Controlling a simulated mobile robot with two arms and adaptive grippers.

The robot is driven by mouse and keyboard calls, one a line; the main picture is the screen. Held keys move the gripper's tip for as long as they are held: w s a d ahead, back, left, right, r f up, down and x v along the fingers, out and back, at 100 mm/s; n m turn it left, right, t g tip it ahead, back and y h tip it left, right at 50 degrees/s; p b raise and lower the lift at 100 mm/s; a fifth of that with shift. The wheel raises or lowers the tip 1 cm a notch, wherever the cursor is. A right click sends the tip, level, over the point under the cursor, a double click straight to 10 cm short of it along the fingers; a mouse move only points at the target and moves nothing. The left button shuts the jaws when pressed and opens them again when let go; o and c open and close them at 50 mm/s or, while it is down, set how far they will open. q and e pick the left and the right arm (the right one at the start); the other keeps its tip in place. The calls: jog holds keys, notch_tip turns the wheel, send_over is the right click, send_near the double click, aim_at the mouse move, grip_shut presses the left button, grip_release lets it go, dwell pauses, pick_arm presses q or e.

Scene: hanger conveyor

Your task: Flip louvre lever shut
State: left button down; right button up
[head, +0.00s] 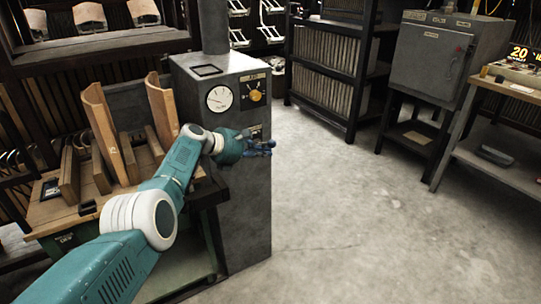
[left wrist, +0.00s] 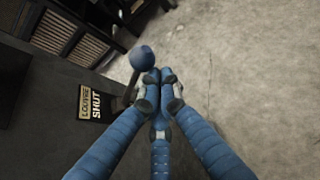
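The louvre lever shows in the left wrist view as a blue ball knob (left wrist: 142,58) on a short dark shaft. It stands out from a dark cabinet face beside a label plate (left wrist: 90,103) reading LOUVRE SHUT. My left gripper (left wrist: 160,76) has its blue fingers drawn together with nothing between them. Its fingertips are just right of the knob; I cannot tell whether they touch it. In the head view my left gripper (head: 268,146) is at the right side of the grey cabinet (head: 235,205), and the lever cannot be made out there. My right gripper is not in view.
The cabinet carries a white gauge (head: 219,98) and a yellow dial (head: 255,91). Wooden pieces (head: 107,130) stand on a bench at left. A dark rack (head: 335,65) and a grey box unit (head: 432,55) stand behind. The concrete floor (head: 350,210) at right is clear.

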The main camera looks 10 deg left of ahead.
pick_arm(q)
jog(key=shift+r, duration=0.15)
dwell(0.3)
jog(key=v, duration=1.2)
dwell(0.3)
